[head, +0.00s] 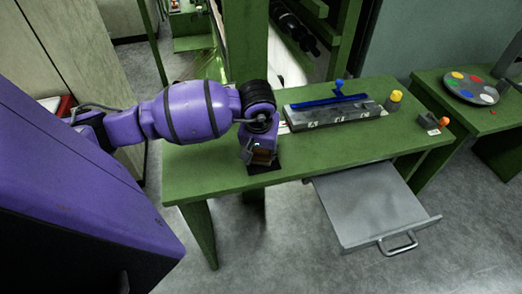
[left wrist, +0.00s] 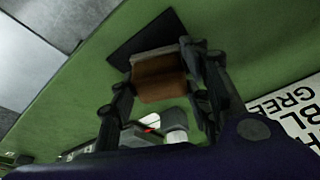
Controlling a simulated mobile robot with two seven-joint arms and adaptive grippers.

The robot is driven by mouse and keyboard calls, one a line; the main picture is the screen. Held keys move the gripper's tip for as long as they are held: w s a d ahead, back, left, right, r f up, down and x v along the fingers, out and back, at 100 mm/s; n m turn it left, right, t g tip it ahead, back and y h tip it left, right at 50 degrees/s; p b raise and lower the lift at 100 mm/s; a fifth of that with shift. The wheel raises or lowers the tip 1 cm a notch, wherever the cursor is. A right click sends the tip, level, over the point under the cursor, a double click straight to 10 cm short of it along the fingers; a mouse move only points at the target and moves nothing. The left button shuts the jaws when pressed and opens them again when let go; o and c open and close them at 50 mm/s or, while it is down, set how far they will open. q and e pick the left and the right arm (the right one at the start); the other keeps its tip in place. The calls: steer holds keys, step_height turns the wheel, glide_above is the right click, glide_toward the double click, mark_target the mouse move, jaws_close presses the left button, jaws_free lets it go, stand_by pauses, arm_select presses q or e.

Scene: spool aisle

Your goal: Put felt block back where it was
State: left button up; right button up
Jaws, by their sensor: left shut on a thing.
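My left gripper (head: 262,152) points down over the near left part of the green table (head: 330,147). It is shut on a small brown block with a greyish edge, the felt block (head: 263,157). In the left wrist view the felt block (left wrist: 160,80) sits between the two dark fingers of the gripper (left wrist: 168,68). A dark square patch (left wrist: 145,38) lies on the green top just beyond the block; it also shows under the gripper in the head view (head: 264,168). I cannot tell whether the block touches it. My right gripper is not in view.
A grey fixture with a blue bar (head: 335,112) stands behind and right on the table. A grey drawer (head: 365,205) stands open below the front edge. The front middle tabletop is clear.

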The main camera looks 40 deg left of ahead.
arm_select(q)
steer(key=shift+f, duration=0.25)
steer(key=o, duration=1)
steer(key=shift+r, duration=0.1)
steer(key=shift+o, duration=0.2)
